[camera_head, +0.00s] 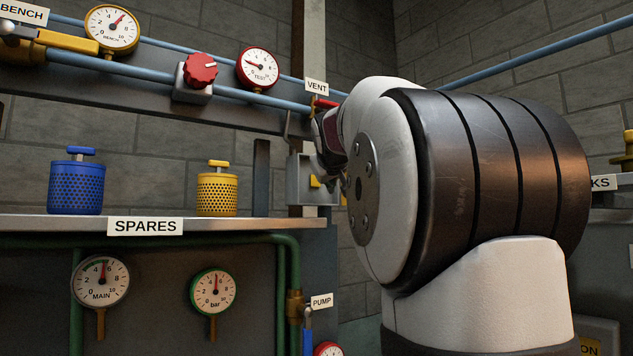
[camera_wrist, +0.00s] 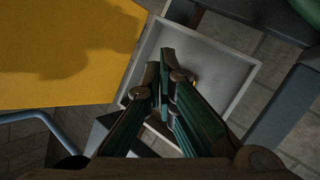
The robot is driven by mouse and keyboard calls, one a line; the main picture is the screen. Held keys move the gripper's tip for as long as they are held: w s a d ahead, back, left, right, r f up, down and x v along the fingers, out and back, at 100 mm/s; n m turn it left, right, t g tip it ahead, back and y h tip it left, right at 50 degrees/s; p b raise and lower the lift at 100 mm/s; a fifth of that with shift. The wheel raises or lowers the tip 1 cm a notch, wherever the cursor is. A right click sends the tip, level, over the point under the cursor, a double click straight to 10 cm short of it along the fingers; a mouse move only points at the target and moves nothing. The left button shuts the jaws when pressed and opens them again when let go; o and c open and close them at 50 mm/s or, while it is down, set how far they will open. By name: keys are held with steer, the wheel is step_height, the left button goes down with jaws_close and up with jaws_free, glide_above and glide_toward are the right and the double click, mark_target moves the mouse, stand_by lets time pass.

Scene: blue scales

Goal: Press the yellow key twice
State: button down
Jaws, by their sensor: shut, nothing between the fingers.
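A grey box (camera_head: 299,166) is mounted at the right end of the shelf in the head view, with a small yellow part (camera_head: 315,181) on it that looks like the yellow key. My arm hides the right side of the box. In the wrist view the pale, rimmed box (camera_wrist: 225,62) lies beyond my gripper (camera_wrist: 163,66), whose fingers are together and empty. A sliver of yellow (camera_wrist: 236,101) shows beside the right finger; the rest is hidden. I cannot tell whether the fingertips touch the key.
A large yellow surface (camera_wrist: 60,50) fills the wrist view's upper left. The shelf (camera_head: 60,223) holds a blue canister (camera_head: 76,187) and a yellow one (camera_head: 216,194). Above are a red knob (camera_head: 200,70), gauges and a blue pipe (camera_head: 130,75). The VENT valve's red handle (camera_head: 325,103) is close to my arm.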

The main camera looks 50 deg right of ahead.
steer(key=shift+s+a, duration=0.2)
steer(key=shift+s, duration=0.6)
steer(key=shift+s+a, duration=0.2)
steer(key=shift+s, duration=0.55)
steer(key=shift+p, duration=0.3)
stand_by(0.6)
